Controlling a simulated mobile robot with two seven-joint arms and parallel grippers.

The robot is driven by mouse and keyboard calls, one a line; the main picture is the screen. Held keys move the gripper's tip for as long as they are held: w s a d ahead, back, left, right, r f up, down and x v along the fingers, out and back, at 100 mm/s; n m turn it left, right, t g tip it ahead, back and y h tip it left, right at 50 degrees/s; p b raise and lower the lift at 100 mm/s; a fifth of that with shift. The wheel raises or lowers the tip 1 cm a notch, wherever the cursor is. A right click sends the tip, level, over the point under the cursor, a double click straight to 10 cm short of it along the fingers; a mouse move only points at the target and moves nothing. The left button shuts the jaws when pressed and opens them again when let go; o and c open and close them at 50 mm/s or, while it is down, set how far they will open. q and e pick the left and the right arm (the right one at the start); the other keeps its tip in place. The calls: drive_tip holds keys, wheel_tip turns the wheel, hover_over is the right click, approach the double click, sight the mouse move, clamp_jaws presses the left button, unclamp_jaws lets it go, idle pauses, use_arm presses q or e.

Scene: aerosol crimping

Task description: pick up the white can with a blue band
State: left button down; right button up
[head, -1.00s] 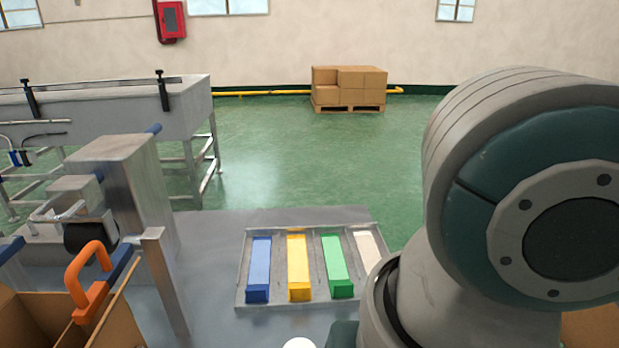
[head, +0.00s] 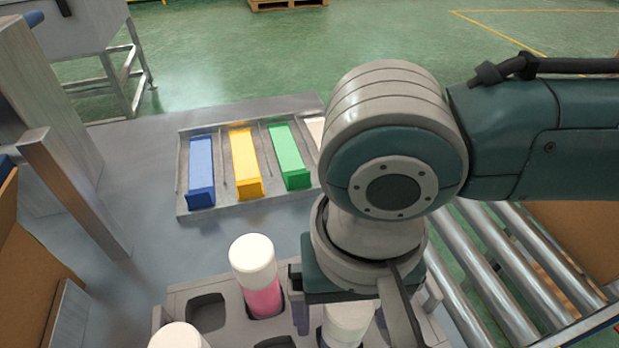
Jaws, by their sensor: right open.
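A gray can tray (head: 230,345) sits at the bottom of the head view. A pink can with a white cap (head: 254,262) stands upright in it. A white-topped can (head: 347,322) is partly hidden below my right gripper (head: 350,305). Another white top (head: 178,337) is cut off at the bottom edge. I see no blue band, so I cannot tell which is the white can with a blue band. My right gripper is open, with a finger on each side of the middle white-topped can in the picture; I cannot tell whether they touch. My left gripper is not in view.
A tray with blue (head: 201,170), yellow (head: 245,160) and green (head: 288,155) bars lies beyond the cans. A metal post (head: 75,190) and cardboard box (head: 35,275) stand at left. A roller conveyor (head: 480,290) runs at right. Bare tabletop lies left of the tray.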

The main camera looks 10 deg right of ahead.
drive_tip(key=shift+f, duration=0.25)
clamp_jaws()
idle(0.6)
